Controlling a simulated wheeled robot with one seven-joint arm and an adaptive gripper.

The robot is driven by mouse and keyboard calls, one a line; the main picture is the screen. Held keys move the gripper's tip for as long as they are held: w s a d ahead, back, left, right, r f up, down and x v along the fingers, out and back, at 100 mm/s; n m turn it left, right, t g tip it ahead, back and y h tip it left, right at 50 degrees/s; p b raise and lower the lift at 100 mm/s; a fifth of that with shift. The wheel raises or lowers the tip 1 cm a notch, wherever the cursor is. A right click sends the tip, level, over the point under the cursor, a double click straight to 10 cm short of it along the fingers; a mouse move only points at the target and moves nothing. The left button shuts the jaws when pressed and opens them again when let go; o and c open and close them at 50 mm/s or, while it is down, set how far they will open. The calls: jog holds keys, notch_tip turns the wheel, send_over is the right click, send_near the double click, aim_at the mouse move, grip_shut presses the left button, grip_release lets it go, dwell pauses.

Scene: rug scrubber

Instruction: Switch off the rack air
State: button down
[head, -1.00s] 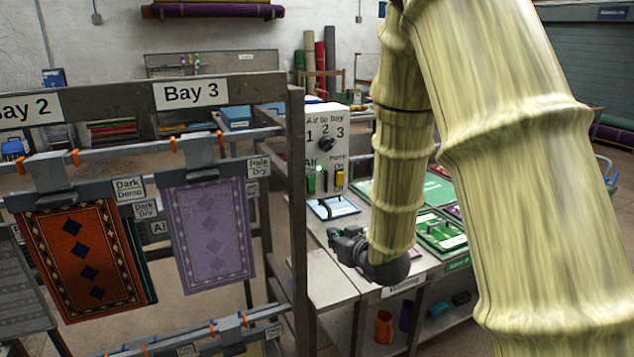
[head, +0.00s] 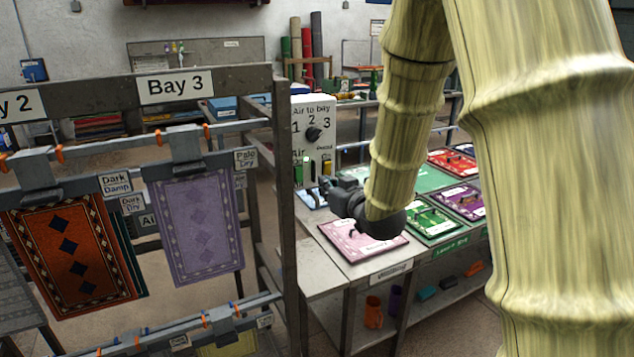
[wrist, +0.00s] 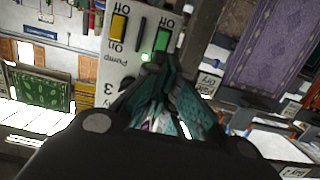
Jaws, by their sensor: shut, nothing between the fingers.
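The white control box (head: 313,108) on the rack's right end post carries a black dial under "Air to bay 1 2 3". Below it are a green Air switch (head: 299,174) and a yellow Pump switch (head: 327,168). In the wrist view the box is upside down, with the green switch (wrist: 162,40) and the yellow switch (wrist: 118,28). A small green lamp (wrist: 145,57) glows between them. My gripper (head: 328,184) is shut and empty in front of the box's lower part. In the wrist view its fingertips (wrist: 158,62) overlap the green switch's near end; contact cannot be told.
The rack's upright post (head: 285,200) stands left of the box, with rugs hanging in Bay 3, including a purple rug (head: 197,225).

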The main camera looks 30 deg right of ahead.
aim_at(300, 173)
jog(key=w+p, duration=0.1)
jog(key=w, duration=0.3)
jog(key=w+f+p, duration=0.1)
jog(key=w+p, duration=0.1)
jog(key=w, duration=0.2)
jog(key=w+f+p, duration=0.1)
jog(key=w+p, duration=0.1)
jog(key=w, duration=0.3)
jog(key=shift+w+f, duration=0.1)
jog(key=shift+f, duration=0.05)
